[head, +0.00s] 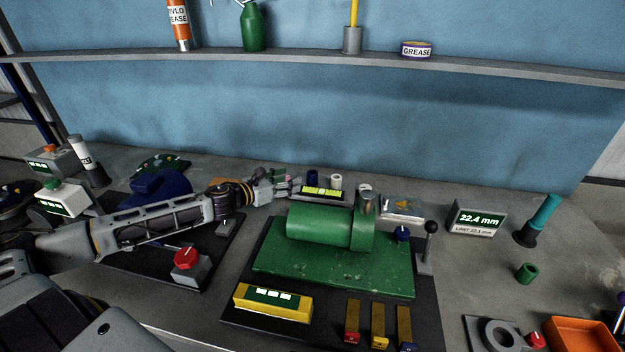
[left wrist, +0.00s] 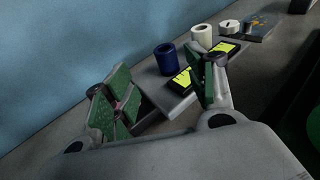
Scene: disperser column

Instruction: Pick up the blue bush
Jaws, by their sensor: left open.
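The blue bush (head: 311,178) is a short dark blue hollow cylinder standing upright at the back of the bench, behind the green machine. In the left wrist view the blue bush (left wrist: 166,59) stands on or against a grey block (left wrist: 163,92) with yellow-green displays; I cannot tell which. My left gripper (head: 283,180) reaches in from the left and is just left of the bush. In the left wrist view its open, empty green-padded fingers (left wrist: 160,92) are spread, with the bush beyond the gap between them, apart from both. My right gripper is not in view.
A white bush (head: 336,181) stands just right of the blue one. The green machine (head: 320,228) is in front, with a black-knobbed lever (head: 430,240) at its right. A green bush (head: 526,273) stands far right. The blue wall is behind, with a shelf (head: 330,59) above.

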